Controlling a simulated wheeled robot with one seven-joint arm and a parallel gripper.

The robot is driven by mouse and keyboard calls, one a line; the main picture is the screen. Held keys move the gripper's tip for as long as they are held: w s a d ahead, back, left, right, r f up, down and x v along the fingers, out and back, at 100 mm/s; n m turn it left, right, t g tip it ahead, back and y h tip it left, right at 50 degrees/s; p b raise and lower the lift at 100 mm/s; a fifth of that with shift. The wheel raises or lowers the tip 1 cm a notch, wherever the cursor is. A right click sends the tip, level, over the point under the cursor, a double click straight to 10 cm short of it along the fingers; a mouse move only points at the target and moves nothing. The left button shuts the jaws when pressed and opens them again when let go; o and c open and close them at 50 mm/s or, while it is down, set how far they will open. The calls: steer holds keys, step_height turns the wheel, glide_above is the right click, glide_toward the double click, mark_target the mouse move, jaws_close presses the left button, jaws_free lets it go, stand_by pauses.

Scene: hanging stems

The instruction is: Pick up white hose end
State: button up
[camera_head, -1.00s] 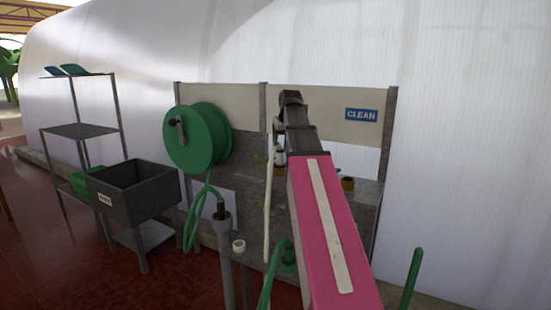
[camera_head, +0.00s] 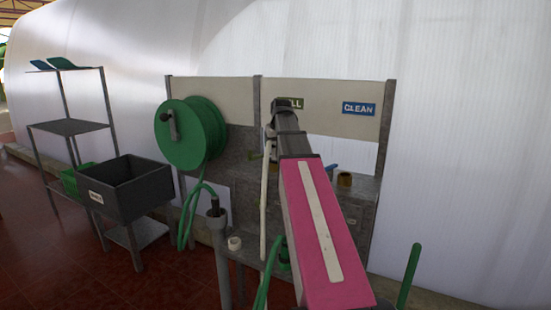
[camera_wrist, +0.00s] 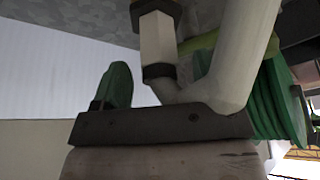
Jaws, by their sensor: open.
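A white hose (camera_head: 264,200) hangs down the front of the wash station, to the left of my pink arm. My gripper (camera_head: 271,146) is by the hose's upper part, largely hidden by my own arm. It is open. A thick white bent pipe-like piece (camera_wrist: 245,60), apparently the hose, shows very close in the wrist view. It bends into a pale section with dark collars. I cannot tell whether it lies between the fingers, and I cannot make out the hose's free end.
A green hose reel (camera_head: 188,134) hangs on the panel, with a green hose below it. A blue CLEAN sign (camera_head: 359,109) is at right. A grey bin (camera_head: 128,190) and shelf rack (camera_head: 70,127) stand at left. A grey post (camera_head: 220,250) and a green rod (camera_head: 410,275) stand in front.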

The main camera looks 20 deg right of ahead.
steer(key=x, duration=0.3)
steer(key=shift+w+f, duration=0.2)
steer(key=c, duration=1)
steer(key=shift+r, duration=0.1)
